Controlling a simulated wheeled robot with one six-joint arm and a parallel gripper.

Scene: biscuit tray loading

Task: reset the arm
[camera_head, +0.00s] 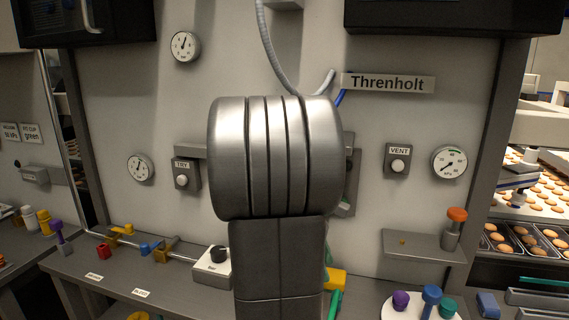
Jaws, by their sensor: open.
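My own arm stands upright in the middle of the head view, a thick grey metal joint on top of a darker link. It hides the centre of the wall panel and part of the bench behind it. My gripper does not show anywhere in this view, so I cannot see its fingers or anything between them.
A grey bench (192,282) runs below the panel, with a white dial box (208,270) and small coloured parts. At right are a wall shelf (424,250), a white round plate (395,312) holding coloured knobs, and biscuit trays (553,238). A hose (272,55) hangs above my arm.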

